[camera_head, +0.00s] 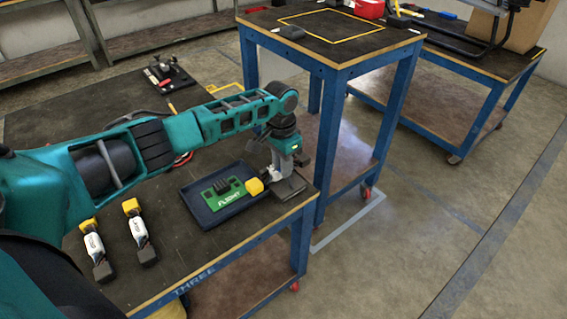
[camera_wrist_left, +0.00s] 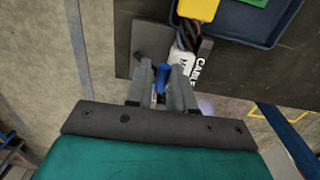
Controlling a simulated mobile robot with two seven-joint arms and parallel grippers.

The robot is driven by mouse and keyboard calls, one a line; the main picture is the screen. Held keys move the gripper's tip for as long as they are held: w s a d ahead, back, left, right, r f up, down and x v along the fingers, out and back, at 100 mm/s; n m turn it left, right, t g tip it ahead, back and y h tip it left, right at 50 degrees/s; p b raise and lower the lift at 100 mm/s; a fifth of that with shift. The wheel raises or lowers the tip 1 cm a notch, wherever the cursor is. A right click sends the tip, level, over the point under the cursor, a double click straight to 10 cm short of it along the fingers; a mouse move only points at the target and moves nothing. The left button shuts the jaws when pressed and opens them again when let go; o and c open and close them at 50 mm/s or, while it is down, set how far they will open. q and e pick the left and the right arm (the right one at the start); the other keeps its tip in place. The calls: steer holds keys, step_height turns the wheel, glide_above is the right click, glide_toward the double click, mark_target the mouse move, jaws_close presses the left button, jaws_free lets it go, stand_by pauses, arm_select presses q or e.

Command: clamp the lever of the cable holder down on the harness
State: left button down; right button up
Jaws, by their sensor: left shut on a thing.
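The cable holder (camera_head: 290,188) is a dark plate at the table's right edge, partly hidden by my gripper in the head view. In the left wrist view its plate (camera_wrist_left: 148,38) lies beneath the fingers, and its blue lever (camera_wrist_left: 163,77) shows between the fingertips. The harness has dark wires and a white label (camera_wrist_left: 184,67) on the holder, and a yellow connector (camera_head: 254,187) at the tray side. My left gripper (camera_head: 277,174) is shut on the lever, over the holder. I cannot tell whether the lever presses on the harness. My right gripper is out of view.
A dark blue tray (camera_head: 188,198) holds a green module (camera_head: 222,192) marked FLIGHT. Two other yellow-ended cables (camera_head: 92,245) (camera_head: 137,229) lie at the front left. A clamp-like tool (camera_head: 168,76) lies farther back. Another blue-framed table (camera_head: 333,62) stands close behind.

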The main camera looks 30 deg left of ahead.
arm_select(q)
steer(key=c, duration=1.1)
jaws_free()
steer(key=shift+f, duration=0.1)
steer(key=r+p, duration=0.1)
steer(key=r, duration=0.3)
steer(key=r+p, duration=0.1)
steer(key=r, duration=0.8)
steer(key=shift+w+a+p, duration=0.1)
steer(key=shift+a+p, duration=0.15)
steer(key=shift+p, duration=0.15)
